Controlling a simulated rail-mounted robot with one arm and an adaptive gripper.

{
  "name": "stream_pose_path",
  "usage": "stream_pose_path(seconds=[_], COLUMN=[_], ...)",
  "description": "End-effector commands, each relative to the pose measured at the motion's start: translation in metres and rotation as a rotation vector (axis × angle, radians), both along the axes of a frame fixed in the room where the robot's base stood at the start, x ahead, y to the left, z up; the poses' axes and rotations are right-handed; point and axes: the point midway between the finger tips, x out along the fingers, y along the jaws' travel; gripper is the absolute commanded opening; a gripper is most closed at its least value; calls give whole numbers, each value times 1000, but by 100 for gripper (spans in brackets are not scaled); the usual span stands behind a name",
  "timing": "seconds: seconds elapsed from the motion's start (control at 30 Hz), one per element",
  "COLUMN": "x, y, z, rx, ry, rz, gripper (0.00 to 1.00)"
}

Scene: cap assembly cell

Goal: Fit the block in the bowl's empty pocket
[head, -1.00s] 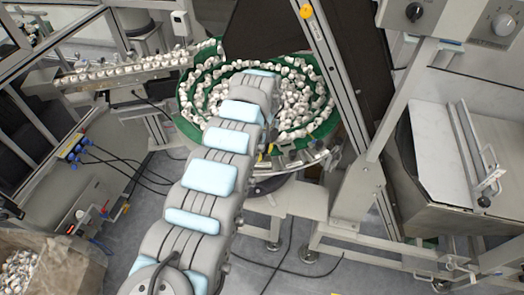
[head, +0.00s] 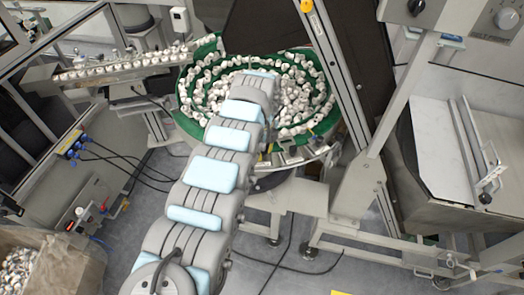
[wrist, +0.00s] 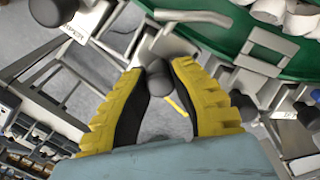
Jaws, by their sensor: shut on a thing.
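The green feeder bowl (head: 188,127), full of white caps, stands at the centre of the head view, and its green wall (wrist: 243,32) fills the upper right of the wrist view. In the wrist view my gripper (wrist: 160,82) has yellow fingers with black pads, closed on a small dark grey block (wrist: 157,78) held at the fingertips. A similar dark block (wrist: 243,106) sits on the metal fittings at the bowl's edge, right of my gripper. In the head view my arm hides most of the gripper. I cannot make out the empty pocket.
A metal bracket (wrist: 262,50) lies on the bowl's rim. A cap-lined track (head: 125,66) runs off to the left. A grey upright post (head: 335,75) stands close right of the bowl. A box of caps (head: 70,265) is at lower left.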

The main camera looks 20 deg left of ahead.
Motion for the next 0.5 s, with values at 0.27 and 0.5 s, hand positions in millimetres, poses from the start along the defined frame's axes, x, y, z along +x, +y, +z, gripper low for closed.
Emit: stream_pose_path(seconds=[0.27, 0.5], x=[0, 0], y=[0, 0], z=[-4, -4], rx=[1, 0], ry=[0, -1], rz=[0, 0], gripper=[39, 47])
